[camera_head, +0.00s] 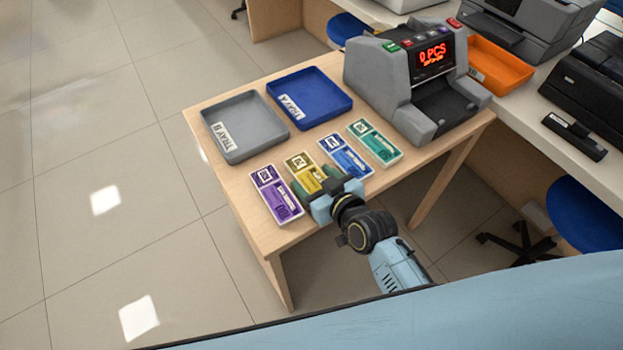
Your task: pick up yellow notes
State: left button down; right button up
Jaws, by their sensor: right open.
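The yellow notes (302,166) lie on the wooden table, second from the left in a row of note bundles. My right gripper (316,186) is open at the near end of the yellow notes, its fingers on either side of the near half. It covers part of that near end, and I cannot tell whether the fingers touch the notes. My left gripper is not in view.
Purple notes (277,195) lie left of the yellow ones; blue notes (345,156) and green notes (374,142) lie right. A grey tray (236,150) and a blue tray (335,115) stand behind. A counting machine (385,85) stands at the table's right.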

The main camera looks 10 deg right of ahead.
jog(key=c, duration=0.7)
